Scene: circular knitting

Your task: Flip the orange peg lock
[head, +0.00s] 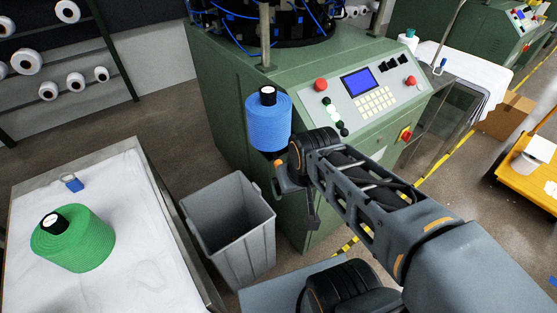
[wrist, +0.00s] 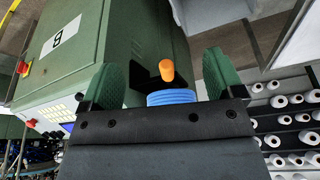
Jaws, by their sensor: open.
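The orange peg lock (wrist: 167,70) shows in the wrist view as a short, rounded orange peg beside a dark bracket, next to the blue yarn cone (wrist: 172,97). In the head view a small orange tip (head: 278,163) shows just below the blue cone (head: 268,122), at the green machine's front corner. My gripper (head: 292,183) is at that corner, just below the cone. In the wrist view my gripper (wrist: 162,78) is open, with one green-padded finger on each side of the peg lock. Clear gaps show on both sides in the picture; the depth between them is unclear.
The green knitting machine (head: 227,125) has a control panel (head: 372,95) right of the cone. A grey bin (head: 230,225) stands below left. A white-topped table (head: 110,185) holds a green cone (head: 75,240) and a blue padlock-shaped item (head: 71,183). Shelves of white cones (head: 75,82) stand farther back.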

